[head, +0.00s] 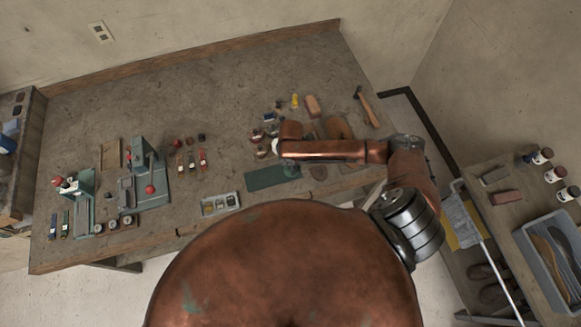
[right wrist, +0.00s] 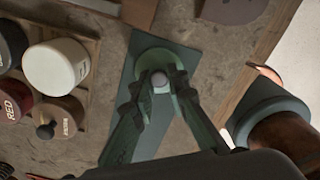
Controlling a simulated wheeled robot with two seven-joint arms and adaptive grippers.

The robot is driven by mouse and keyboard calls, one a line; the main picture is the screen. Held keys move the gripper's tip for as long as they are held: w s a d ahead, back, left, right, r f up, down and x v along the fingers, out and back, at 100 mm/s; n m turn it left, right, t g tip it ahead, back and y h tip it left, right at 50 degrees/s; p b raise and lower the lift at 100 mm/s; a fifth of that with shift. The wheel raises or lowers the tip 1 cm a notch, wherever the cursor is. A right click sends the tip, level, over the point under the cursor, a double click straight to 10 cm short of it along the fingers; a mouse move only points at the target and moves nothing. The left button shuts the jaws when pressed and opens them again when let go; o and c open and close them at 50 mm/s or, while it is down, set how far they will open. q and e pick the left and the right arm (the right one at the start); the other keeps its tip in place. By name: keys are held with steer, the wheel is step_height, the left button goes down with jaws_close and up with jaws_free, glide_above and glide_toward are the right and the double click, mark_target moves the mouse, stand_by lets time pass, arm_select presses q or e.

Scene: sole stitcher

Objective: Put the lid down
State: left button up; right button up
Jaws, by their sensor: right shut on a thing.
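The lid is a round green disc (right wrist: 157,62) with a small grey knob, in the middle of the right wrist view. It is over a flat green mat (right wrist: 122,95); I cannot tell whether it touches the mat. My right gripper (right wrist: 160,84) is shut on the lid, its two fingers closing on the knob from either side. In the head view the lid (head: 291,170) shows partly below my right wrist, over the right part of the mat (head: 262,180). My right arm hides the gripper's fingers there. My left gripper is not in view.
Jars stand left of the mat, including a white-capped jar (right wrist: 56,66) and a jar marked RED (right wrist: 15,103). A small tray (head: 220,204) lies at the table's front edge. A hammer (head: 366,106) lies at the right. The table's middle back is clear.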

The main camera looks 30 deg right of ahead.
steer(key=o, duration=0.8)
step_height(320, 180, up, 12)
steer(key=shift+r, duration=0.1)
stand_by(0.7)
